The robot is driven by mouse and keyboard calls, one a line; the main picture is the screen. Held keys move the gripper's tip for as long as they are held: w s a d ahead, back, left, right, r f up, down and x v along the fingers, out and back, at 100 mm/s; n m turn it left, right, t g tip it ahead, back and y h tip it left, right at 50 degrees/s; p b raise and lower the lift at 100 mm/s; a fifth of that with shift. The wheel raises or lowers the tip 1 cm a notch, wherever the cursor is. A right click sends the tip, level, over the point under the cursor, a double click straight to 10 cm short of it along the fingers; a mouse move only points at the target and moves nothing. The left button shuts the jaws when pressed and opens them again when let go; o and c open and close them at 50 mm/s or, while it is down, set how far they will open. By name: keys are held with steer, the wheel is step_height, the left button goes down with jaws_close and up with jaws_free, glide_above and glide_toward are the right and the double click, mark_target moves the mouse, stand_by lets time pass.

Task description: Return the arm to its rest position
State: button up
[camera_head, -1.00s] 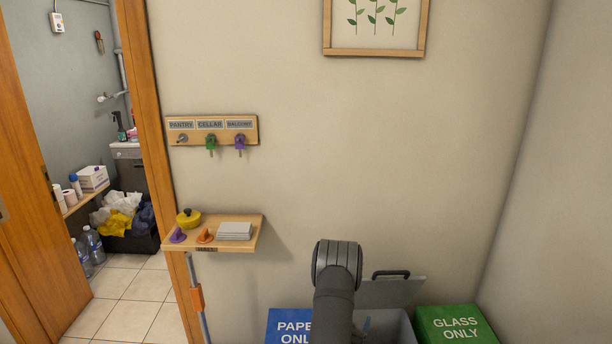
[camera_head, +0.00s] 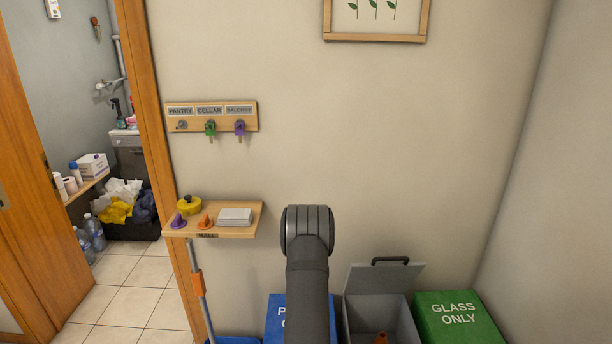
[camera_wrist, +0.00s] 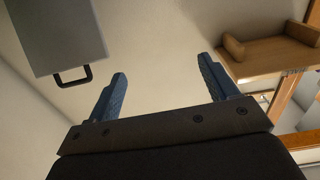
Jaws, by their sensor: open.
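My arm (camera_head: 308,262) rises in front of the wall in the head view, with its rounded dark joint at the top. The gripper itself is hidden there. In the wrist view my gripper (camera_wrist: 160,92) has its two blue fingers spread wide apart, with nothing between them. The pale wall lies beyond the fingers. The grey bin's raised lid (camera_wrist: 68,35) with its dark handle shows at the upper left of that view, apart from the fingers.
An open grey bin (camera_head: 355,320) with something orange-brown inside stands between the blue paper bin (camera_head: 275,318) and green glass bin (camera_head: 457,325). A small wall shelf (camera_head: 248,222) is left of my arm, below a key rack (camera_head: 212,116).

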steer(key=shift+s+d+r, duration=0.1)
steer(key=shift+s+d, duration=0.15)
steer(key=shift+d, duration=0.25)
steer(key=shift+s+d+r, duration=0.1)
steer(key=shift+s+d, duration=0.1)
steer(key=shift+d, duration=0.25)
stand_by(0.6)
stand_by(1.2)
